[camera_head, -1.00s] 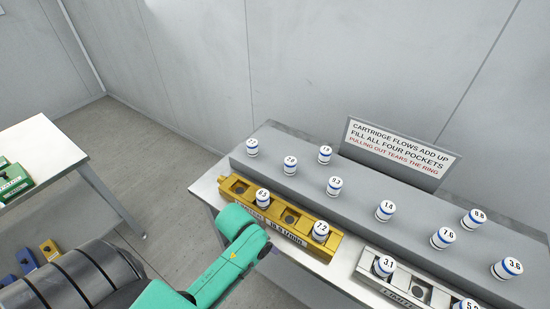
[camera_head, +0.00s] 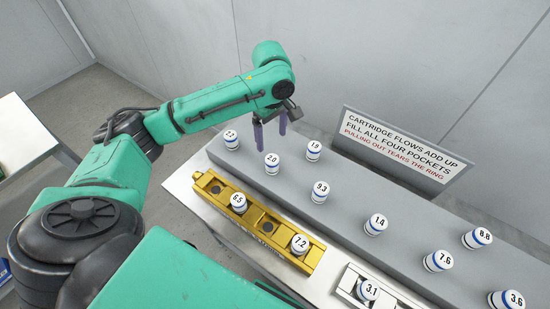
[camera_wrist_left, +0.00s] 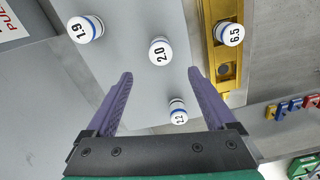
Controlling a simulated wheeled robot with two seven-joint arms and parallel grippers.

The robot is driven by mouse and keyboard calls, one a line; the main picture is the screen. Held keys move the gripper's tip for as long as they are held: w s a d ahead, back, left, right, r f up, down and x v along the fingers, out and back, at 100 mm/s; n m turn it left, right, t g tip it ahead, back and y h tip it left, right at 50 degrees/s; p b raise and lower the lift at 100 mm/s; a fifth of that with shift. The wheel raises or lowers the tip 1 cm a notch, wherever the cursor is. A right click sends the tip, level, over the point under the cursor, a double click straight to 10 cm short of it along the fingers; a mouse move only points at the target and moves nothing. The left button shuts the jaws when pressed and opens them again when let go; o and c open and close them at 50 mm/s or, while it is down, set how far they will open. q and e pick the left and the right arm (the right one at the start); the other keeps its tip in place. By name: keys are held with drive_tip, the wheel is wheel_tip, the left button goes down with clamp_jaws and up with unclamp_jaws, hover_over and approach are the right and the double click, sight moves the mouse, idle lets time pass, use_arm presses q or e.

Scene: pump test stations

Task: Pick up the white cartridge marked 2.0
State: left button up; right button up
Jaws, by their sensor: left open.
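The white cartridge marked 2.0 (camera_head: 272,163) has a blue band and stands upright on the grey raised shelf. In the left wrist view the 2.0 cartridge (camera_wrist_left: 160,50) lies ahead of the fingertips, roughly in line with the gap between them. My left gripper (camera_head: 271,136) is open and empty, with its purple fingers pointing down above the shelf near this cartridge. The fingers (camera_wrist_left: 158,78) also show in the left wrist view, well apart and not touching any cartridge. My right gripper is not in view.
Cartridges 2.2 (camera_head: 231,139), 1.9 (camera_head: 313,150) and 9.3 (camera_head: 320,192) stand close by on the shelf (camera_head: 345,215). A yellow block (camera_head: 270,229) holds 6.5 (camera_head: 239,202) and 7.2 (camera_head: 300,243). A sign (camera_head: 395,145) stands behind the shelf.

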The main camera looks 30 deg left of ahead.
sight(272, 159)
use_arm(q)
drive_tip(key=f, duration=0.3)
drive_tip(key=s+f+p, duration=0.1)
drive_tip(key=f, duration=0.1)
drive_tip(key=shift+f, duration=0.3)
drive_tip(key=f, duration=0.1)
drive_tip(key=f+p, duration=0.1)
drive_tip(key=f, duration=0.3)
drive_tip(key=shift+w+f+p, duration=0.25)
drive_tip(key=shift+w+p, duration=0.1)
drive_tip(key=shift+w, duration=0.05)
drive_tip(key=shift+s+f, duration=0.1)
drive_tip(key=shift+f, duration=0.15)
drive_tip(key=shift+c, duration=0.3)
clamp_jaws()
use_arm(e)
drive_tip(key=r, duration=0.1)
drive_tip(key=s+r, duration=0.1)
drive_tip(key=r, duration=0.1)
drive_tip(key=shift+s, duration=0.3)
use_arm(q)
drive_tip(key=shift+d, duration=0.1)
